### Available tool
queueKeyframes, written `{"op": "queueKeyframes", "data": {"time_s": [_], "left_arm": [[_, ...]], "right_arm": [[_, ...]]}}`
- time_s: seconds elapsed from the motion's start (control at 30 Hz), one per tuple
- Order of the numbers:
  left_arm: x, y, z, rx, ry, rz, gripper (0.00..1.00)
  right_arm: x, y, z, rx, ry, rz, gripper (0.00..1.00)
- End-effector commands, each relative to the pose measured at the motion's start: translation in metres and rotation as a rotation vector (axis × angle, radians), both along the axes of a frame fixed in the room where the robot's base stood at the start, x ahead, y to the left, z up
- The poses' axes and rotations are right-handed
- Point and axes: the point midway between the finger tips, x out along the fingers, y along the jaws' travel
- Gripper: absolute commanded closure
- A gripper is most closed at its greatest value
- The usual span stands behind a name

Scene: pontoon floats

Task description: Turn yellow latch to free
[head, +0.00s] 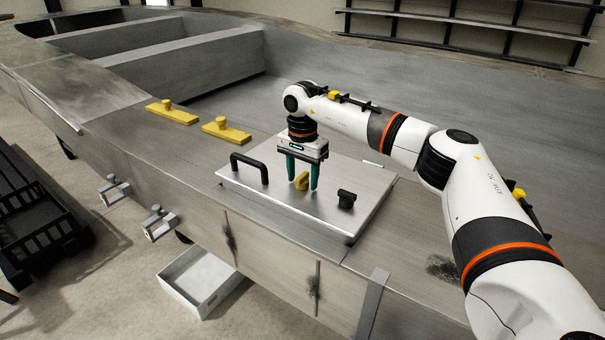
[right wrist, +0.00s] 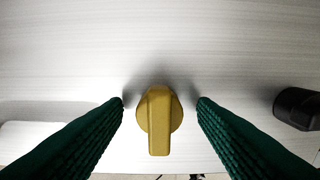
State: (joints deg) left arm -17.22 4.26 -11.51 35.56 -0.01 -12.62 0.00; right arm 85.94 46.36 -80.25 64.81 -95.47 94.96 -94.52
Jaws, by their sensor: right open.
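The yellow latch (head: 302,181) is a small knob on the metal hatch lid (head: 262,206), between the black handle and a black knob. In the right wrist view the latch (right wrist: 159,120) has a round base, and its raised grip bar runs up and down the picture. My right gripper (head: 302,187) points down over the lid with its green fingers apart, one on each side of the latch. In the right wrist view the fingers (right wrist: 160,102) show clear gaps to the latch and hold nothing. My left gripper is not in view.
The black handle (head: 249,168) and the black knob (head: 346,199) stand up from the lid. Two yellow pieces (head: 172,113) (head: 226,131) lie on the deck behind. Clamps (head: 160,223) hang on the near edge. A white bin (head: 200,279) and a black rack (head: 38,215) are on the floor.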

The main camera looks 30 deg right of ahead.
Motion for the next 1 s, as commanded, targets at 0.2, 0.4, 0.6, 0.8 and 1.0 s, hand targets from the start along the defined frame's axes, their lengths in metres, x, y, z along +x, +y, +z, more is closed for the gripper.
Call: {"op": "queueKeyframes", "data": {"time_s": [0.2,0.4,0.6,0.8,1.0], "left_arm": [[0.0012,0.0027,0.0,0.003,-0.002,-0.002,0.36],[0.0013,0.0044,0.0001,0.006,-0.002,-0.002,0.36],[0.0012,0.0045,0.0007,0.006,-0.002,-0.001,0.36],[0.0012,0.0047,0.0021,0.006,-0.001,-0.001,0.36],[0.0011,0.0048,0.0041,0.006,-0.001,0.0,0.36]], "right_arm": [[0.0,0.0,0.0005,0.0,0.0,0.0,0.75],[0.0,0.0002,0.0007,0.001,0.0,-0.001,0.92],[0.0002,0.0004,0.001,0.001,0.0,-0.032,0.93],[0.0005,0.0006,0.0014,0.002,0.0,-0.132,0.93],[0.0005,0.0005,0.0016,0.001,0.0,-0.298,0.93]]}}
